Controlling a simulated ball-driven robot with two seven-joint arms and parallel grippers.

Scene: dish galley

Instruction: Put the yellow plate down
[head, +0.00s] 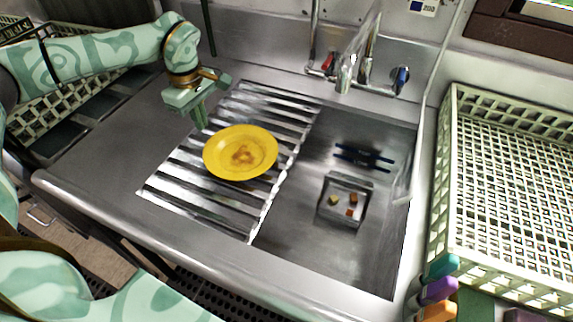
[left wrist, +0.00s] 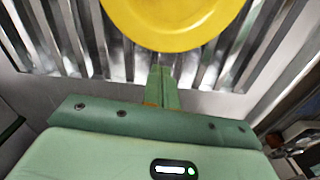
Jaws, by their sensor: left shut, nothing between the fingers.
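The yellow plate (head: 240,153) has a brown food smear in its middle. It lies face up on the ridged metal drainboard, left of the sink basin. My left gripper (head: 201,124) is shut and empty, just behind and left of the plate. In the left wrist view the closed fingers (left wrist: 162,75) point toward the plate's rim (left wrist: 175,45), with a small gap in the picture. Whether the fingertips touch the rim cannot be told. My right gripper is not in view; only part of my arm shows at the lower left.
The sink basin (head: 385,215) holds a small square strainer (head: 343,203) with food bits, and a dark blue rack-like item (head: 362,157). The tap (head: 345,72) stands behind. A cream dish rack (head: 510,190) is at the right. Steel counter (head: 105,150) left of the drainboard is clear.

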